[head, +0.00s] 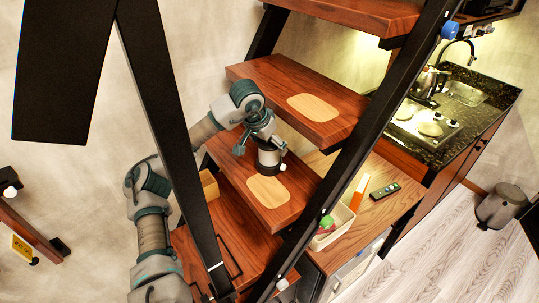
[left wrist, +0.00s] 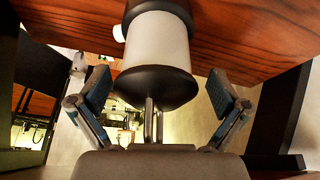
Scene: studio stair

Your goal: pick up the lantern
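The lantern (head: 269,158) is a small cylinder with a pale middle and dark ends. It stands on a wooden stair tread (head: 230,163) in the head view. In the left wrist view the lantern (left wrist: 156,45) fills the upper middle, with a dark rounded end and thin metal rods toward my palm. My left gripper (head: 260,138) is right at the lantern in the head view. In the wrist view its fingers (left wrist: 158,100) are spread apart, one on each side of the lantern's near end, with gaps showing. My right gripper is not in view.
Black sloping stair rails (head: 335,165) flank the treads, and another tread (head: 345,105) overhangs behind the lantern. A basket (head: 335,224), a remote (head: 384,191) and an orange object (head: 359,192) rest on a wooden cabinet at right. Open floor (head: 450,255) lies beyond.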

